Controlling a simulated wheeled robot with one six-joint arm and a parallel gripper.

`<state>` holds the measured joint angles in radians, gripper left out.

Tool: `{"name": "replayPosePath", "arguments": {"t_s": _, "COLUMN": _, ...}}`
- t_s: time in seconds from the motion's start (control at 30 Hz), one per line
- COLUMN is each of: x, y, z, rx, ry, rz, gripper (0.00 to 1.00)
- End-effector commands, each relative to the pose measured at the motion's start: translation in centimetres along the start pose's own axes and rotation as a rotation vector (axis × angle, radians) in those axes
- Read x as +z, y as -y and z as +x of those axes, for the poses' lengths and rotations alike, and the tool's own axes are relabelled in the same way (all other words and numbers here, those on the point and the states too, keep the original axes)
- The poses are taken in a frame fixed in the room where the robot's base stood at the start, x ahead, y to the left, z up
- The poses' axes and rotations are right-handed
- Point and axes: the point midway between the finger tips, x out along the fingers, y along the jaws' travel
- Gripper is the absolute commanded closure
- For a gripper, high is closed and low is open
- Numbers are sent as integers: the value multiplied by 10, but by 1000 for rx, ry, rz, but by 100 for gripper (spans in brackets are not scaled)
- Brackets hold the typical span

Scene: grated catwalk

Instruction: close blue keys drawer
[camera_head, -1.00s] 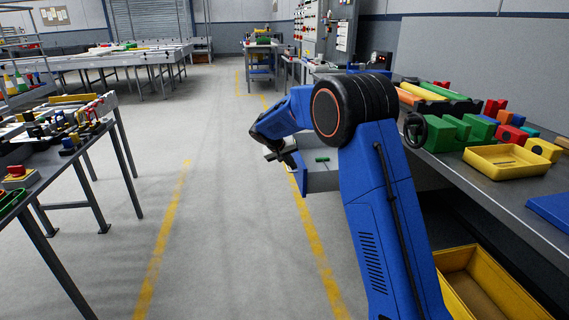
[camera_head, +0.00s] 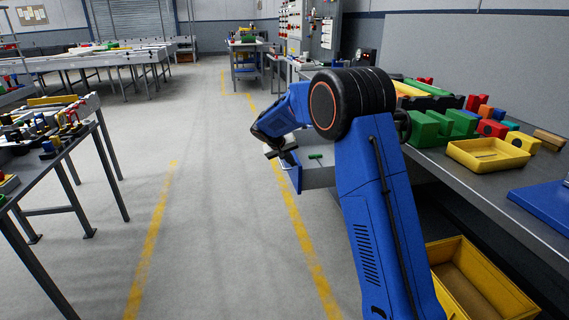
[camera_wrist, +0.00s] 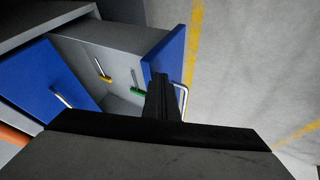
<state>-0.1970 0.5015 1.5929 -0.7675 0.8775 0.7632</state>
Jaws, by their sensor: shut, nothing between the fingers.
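An open drawer (camera_head: 318,176) with a blue front stands out from under the right-hand bench, beside my forearm. In the wrist view its blue front (camera_wrist: 172,48) has a metal handle (camera_wrist: 187,88). A green-headed key-like item (camera_wrist: 138,92) and a yellow-headed one (camera_wrist: 106,79) lie inside; a green piece also shows in the head view (camera_head: 315,156). My gripper (camera_wrist: 160,82) is shut and empty at the blue front, beside the handle. It also shows in the head view (camera_head: 281,152). Contact with the front cannot be told, and my gripper hides part of it.
A second blue-fronted drawer (camera_wrist: 40,78) with a handle sits beside the open one. The right-hand bench (camera_head: 470,192) carries a yellow tray (camera_head: 487,155) and coloured blocks. A yellow bin (camera_head: 450,248) is below it. The aisle floor (camera_head: 220,220) is clear; a table stands left.

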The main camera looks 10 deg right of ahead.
Motion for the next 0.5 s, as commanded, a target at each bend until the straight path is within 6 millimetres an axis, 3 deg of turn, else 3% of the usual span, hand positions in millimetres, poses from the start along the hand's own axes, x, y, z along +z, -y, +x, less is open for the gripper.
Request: {"name": "replayPosePath", "arguments": {"t_s": 0.5, "x": 1, "y": -126, "z": 66, "rx": 3, "ry": 2, "rz": 5, "gripper": 100}}
